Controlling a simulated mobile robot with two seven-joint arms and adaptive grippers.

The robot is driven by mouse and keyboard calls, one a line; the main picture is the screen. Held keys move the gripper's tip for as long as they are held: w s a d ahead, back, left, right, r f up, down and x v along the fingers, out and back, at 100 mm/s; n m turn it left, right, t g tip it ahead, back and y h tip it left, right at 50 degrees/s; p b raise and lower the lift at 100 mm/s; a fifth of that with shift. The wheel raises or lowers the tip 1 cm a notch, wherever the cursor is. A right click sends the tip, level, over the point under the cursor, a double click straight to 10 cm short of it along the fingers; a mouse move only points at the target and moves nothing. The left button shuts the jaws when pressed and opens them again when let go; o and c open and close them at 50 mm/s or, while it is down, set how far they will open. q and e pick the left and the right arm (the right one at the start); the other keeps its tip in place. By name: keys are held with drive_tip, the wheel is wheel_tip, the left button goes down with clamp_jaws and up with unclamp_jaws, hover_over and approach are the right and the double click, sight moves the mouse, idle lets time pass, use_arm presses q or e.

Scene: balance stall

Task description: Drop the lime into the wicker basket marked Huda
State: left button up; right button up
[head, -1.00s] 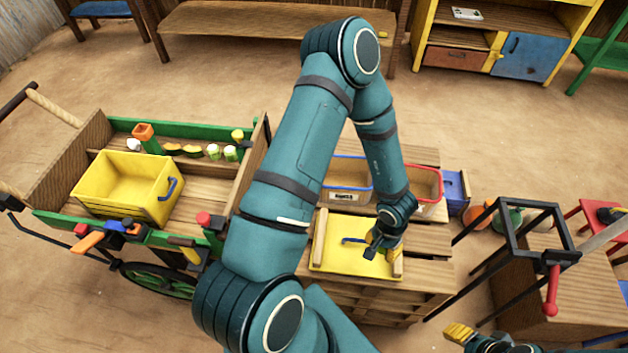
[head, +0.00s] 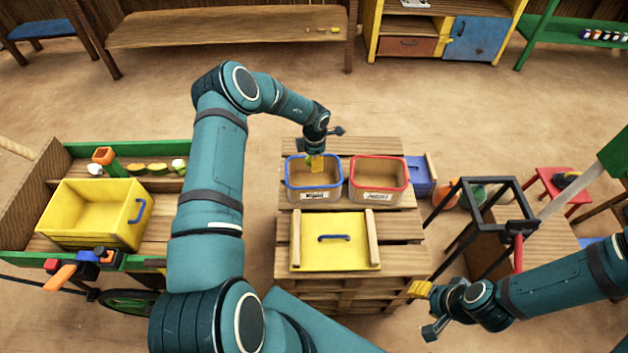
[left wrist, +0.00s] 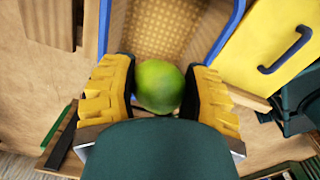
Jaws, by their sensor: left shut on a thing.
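The round green lime (left wrist: 159,86) is between the yellow fingers of my left gripper (left wrist: 160,92), which is shut on it. In the head view my left gripper (head: 314,163) is over the back part of the blue-rimmed basket (head: 314,200); a trace of green shows by its fingers. In the left wrist view the basket's woven inside (left wrist: 165,30) lies beyond the lime. A red-rimmed basket (head: 378,199) stands to the right. Both baskets carry white labels, too small to read. My right gripper (head: 424,305) is at the lower right; its opening is unclear.
A yellow lid-like board (head: 335,255) with a blue handle lies on the slatted crate in front of the baskets. A blue box (head: 420,175) stands right of them. A black frame (head: 497,200) is further right. A cart with a yellow crate (head: 95,215) is at left.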

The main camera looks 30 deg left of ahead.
use_arm(q)
drive_tip(key=a+n, duration=0.1)
drive_tip(key=w+a+n, duration=0.1)
drive_tip(key=shift+r+n, duration=0.15)
drive_tip(key=shift+n, duration=0.15)
wheel_tip(320, 180, down, 6)
drive_tip(key=b, duration=0.4)
drive_tip(key=shift+w, duration=0.1)
drive_tip(key=o, duration=1.2)
drive_tip(key=shift+r, duration=0.1)
wheel_tip(320, 180, up, 12)
drive_tip(key=shift+d, duration=0.15)
